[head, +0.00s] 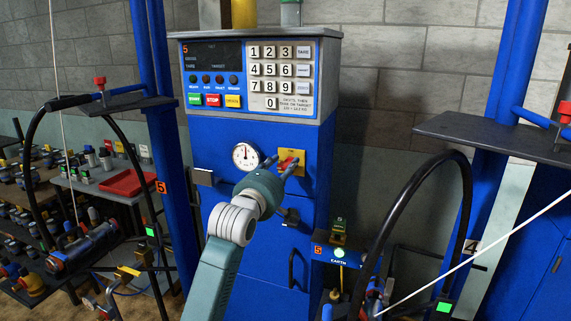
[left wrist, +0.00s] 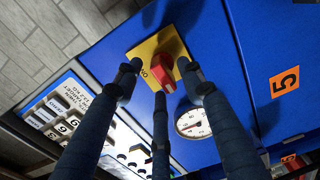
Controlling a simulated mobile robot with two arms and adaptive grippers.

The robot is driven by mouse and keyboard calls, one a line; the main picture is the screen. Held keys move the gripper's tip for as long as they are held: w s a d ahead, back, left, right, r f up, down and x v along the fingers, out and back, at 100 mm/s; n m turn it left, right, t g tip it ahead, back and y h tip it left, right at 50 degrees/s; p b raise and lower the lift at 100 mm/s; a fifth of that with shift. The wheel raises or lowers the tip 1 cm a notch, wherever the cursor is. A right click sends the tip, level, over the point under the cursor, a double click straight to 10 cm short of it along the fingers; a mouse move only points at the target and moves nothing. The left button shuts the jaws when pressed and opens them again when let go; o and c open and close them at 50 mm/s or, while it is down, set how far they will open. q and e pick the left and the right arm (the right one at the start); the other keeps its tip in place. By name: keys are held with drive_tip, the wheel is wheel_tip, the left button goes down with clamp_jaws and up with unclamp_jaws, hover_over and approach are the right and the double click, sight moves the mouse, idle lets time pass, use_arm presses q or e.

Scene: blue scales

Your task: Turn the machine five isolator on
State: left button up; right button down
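The machine five isolator is a red rotary handle (left wrist: 166,72) on a yellow plate (left wrist: 146,53), on the blue front of the machine marked 5 (head: 255,152). In the head view the yellow plate (head: 298,153) sits right of the round gauge, with the red handle partly hidden by my fingers. My left gripper (head: 281,167) is right in front of it. My right gripper is out of view.
A keypad and button panel (head: 281,75) is above the isolator. A round gauge (head: 245,156) is just left of it. Dark latches and handles (head: 291,216) stick out below. Blue posts (head: 160,150) with shelves and black hoses stand on both sides.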

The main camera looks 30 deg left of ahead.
use_arm(q)
drive_tip(key=shift+x, duration=1)
drive_tip(key=shift+c, duration=0.2)
clamp_jaws()
